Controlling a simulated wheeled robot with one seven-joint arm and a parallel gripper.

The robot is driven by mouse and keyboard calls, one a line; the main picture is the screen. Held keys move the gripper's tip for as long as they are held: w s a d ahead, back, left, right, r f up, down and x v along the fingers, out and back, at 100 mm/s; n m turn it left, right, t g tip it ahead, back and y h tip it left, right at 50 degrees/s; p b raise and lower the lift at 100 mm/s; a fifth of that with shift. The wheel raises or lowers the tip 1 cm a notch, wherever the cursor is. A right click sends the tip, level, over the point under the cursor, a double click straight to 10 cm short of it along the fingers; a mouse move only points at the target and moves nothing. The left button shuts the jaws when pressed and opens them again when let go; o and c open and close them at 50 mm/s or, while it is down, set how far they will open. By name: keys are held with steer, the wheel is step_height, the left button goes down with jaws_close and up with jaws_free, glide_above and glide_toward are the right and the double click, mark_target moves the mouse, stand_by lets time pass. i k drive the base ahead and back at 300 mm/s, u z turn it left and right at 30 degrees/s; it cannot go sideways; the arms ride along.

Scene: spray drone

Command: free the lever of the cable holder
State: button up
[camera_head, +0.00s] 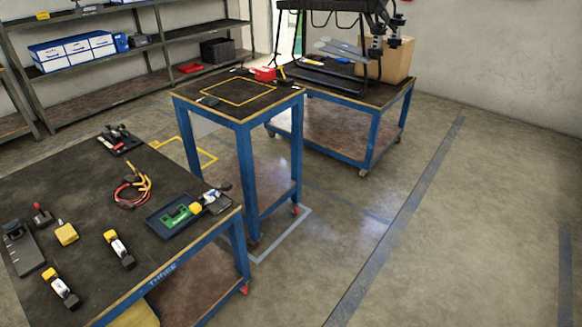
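I cannot pick out the cable holder or its lever for certain at this size. A red and yellow cable (133,190) lies in a loose loop on the dark-topped workbench (85,205) at the left. A small red-handled black fixture (42,214) stands at this bench's left side, beside a grey plate (29,258). Another small red and black item (264,74) sits at the back edge of the tall blue table (238,108). My gripper is not in view.
A blue tray (158,230) with a green board (178,215) sits at the bench's right corner. Several yellow and black pieces lie nearby. A blue cart (372,133) behind carries a black frame and a cardboard box (395,65). Shelves line the left wall. Floor at right is clear.

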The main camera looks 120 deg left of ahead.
mark_target(212, 194)
steer(key=u, duration=4.4)
